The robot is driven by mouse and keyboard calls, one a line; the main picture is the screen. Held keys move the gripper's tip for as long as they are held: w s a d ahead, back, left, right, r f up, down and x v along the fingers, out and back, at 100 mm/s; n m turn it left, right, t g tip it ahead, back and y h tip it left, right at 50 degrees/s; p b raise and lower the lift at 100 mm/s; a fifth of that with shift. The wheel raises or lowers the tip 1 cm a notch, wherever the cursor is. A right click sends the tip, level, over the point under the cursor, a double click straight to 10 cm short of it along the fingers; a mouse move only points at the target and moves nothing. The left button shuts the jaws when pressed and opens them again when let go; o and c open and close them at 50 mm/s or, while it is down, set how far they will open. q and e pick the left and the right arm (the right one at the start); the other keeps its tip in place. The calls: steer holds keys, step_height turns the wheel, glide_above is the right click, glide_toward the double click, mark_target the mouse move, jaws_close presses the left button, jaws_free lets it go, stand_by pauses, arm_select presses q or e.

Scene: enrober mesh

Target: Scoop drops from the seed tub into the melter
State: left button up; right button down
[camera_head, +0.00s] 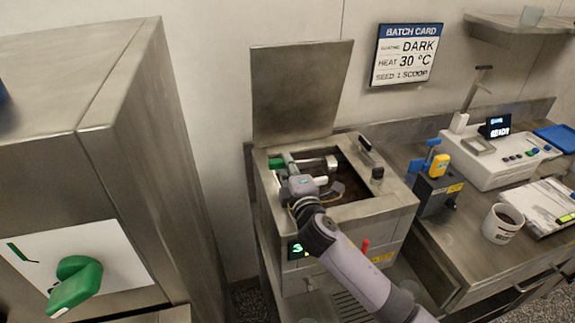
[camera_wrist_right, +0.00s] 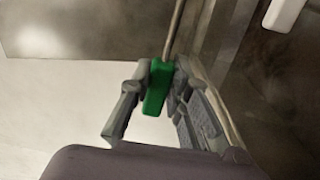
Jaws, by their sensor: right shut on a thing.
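My right gripper (camera_head: 287,167) reaches over the open melter (camera_head: 385,212) and is shut on a green handle (camera_head: 275,164). In the right wrist view, the green handle (camera_wrist_right: 157,88) sits between the fingers of the right gripper (camera_wrist_right: 160,95), with a thin metal shaft running up from it. The handle looks like the scoop's; I cannot see its bowl clearly or whether it holds drops. The melter's opening is dark brown inside, partly hidden by my arm. My left gripper is out of view.
The melter's lid (camera_head: 298,92) stands raised behind it. A steel cabinet with a green turn handle (camera_head: 76,284) is at left. On the right bench are a white instrument (camera_head: 495,160), a blue-and-yellow device (camera_head: 436,187) and papers. A batch card (camera_head: 406,54) hangs on the wall.

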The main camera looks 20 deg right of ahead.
steer(key=shift+r, duration=0.1)
steer(key=shift+p, duration=0.6)
steer(key=shift+r+m, duration=0.6)
steer(key=d+r+m+p, duration=0.8)
steer(key=d+r+m, duration=0.1)
steer(key=m, duration=0.7)
steer(key=shift+s+d+r, duration=0.2)
steer(key=shift+s+r, duration=0.1)
steer(key=shift+r, duration=0.5)
